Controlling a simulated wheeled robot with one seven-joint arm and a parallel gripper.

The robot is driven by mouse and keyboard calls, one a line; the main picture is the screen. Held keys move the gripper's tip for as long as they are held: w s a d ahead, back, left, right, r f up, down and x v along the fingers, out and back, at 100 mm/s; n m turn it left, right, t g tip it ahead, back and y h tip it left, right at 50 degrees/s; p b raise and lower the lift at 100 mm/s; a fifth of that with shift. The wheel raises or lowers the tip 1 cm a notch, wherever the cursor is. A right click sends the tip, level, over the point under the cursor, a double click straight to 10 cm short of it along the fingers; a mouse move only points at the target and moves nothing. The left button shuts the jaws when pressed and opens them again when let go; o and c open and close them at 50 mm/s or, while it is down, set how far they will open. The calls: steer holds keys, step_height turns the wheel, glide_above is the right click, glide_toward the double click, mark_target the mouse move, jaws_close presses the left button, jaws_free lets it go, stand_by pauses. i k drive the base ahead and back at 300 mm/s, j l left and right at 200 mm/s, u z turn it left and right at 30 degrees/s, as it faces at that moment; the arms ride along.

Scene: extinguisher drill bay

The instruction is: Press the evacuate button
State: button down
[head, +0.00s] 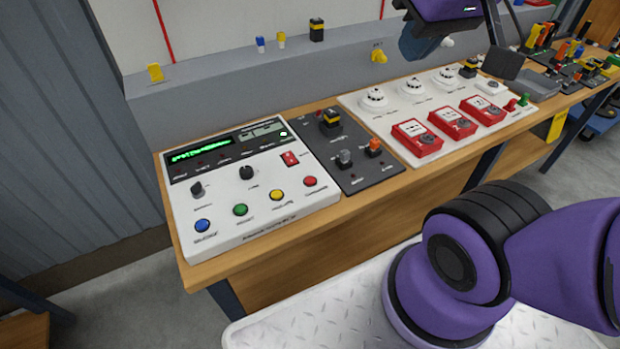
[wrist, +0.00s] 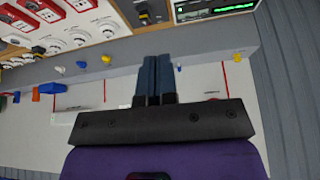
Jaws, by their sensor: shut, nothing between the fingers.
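A white control panel (head: 262,205) lies on the left end of the wooden bench. Along its front edge are a blue button (head: 202,226), a green button (head: 240,210), a yellow button (head: 276,195) and a red button (head: 310,181). Their labels are too blurred to read, so I cannot tell which is evacuate. In the wrist view, my gripper (wrist: 152,58) is shut and empty, its dark blue fingers side by side. It is away from the panel, whose green display (wrist: 214,11) shows at the top edge; the buttons are outside that view.
A grey ledge (head: 220,95) with small coloured parts runs behind.

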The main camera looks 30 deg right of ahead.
mark_target(309, 180)
steer(key=k+j, duration=0.2)
steer(key=j, duration=0.15)
steer(key=k+j, duration=0.2)
steer(key=j, duration=0.15)
steer(key=k+j, duration=0.2)
steer(key=j+u, duration=0.05)
steer(key=j, duration=0.05)
